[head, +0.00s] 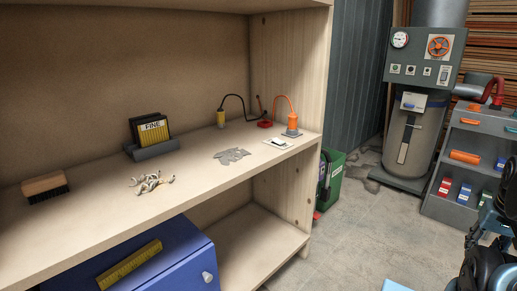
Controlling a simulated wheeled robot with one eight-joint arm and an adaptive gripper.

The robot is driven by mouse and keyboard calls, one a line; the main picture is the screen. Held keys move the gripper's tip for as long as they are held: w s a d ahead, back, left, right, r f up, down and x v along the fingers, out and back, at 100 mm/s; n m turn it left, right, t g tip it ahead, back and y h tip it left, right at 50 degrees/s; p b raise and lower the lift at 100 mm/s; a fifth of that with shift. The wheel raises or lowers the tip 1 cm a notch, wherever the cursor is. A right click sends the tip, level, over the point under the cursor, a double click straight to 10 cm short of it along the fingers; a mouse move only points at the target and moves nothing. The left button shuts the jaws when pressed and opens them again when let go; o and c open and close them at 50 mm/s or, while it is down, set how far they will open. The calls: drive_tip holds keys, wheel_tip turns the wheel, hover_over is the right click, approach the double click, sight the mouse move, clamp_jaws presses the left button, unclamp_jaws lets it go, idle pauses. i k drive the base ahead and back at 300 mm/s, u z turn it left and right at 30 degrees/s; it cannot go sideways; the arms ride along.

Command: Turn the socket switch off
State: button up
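A small white plate (278,143) with a dark part on it lies on the wooden shelf near its front right corner. It looks like a switch, but its on or off position is too small to tell. Just behind it, an orange plug (292,122) with an orange cord stands upright on a grey base (292,134). Dark links of my own arm show at the lower right edge, far to the right of the shelf. My gripper is not in view.
On the shelf are a brush (45,187), a holder with a yellow FINE block (153,130), hooks (151,183), grey flat pieces (232,155) and a yellow-tipped cable (221,118). A blue cabinet (165,262) is below. Open floor (355,235) lies right of the shelf, before a grey machine (410,130).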

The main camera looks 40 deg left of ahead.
sight(276, 140)
drive_tip(key=u, duration=1.7)
